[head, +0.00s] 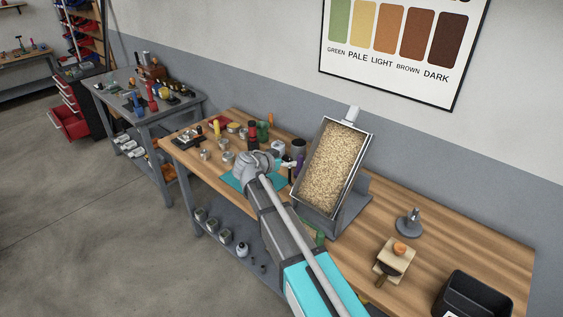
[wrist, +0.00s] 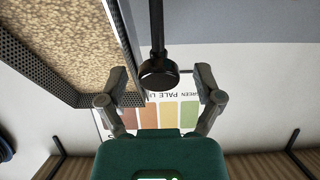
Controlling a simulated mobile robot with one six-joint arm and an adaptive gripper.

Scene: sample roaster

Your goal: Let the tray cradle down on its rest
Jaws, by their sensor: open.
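The tray cradle (head: 330,172), a metal tray full of pale beans, stands steeply tilted above a grey base (head: 346,216) on the workbench. In the wrist view its perforated wall (wrist: 40,72) fills the upper left. A dark rod with a round black knob (wrist: 158,76) hangs beside the tray. My gripper (wrist: 160,88) is open, its two fingers apart on either side of the knob, with gaps visible on both sides. How deep the knob sits between them is unclear. In the head view my gripper (head: 289,164) is small, at the tray's left side.
Cups and jars (head: 228,157) stand left of my arm on the bench. A grey stand (head: 408,223), a wooden block with an orange-topped tool (head: 393,260) and a black bin (head: 472,296) are to the right.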

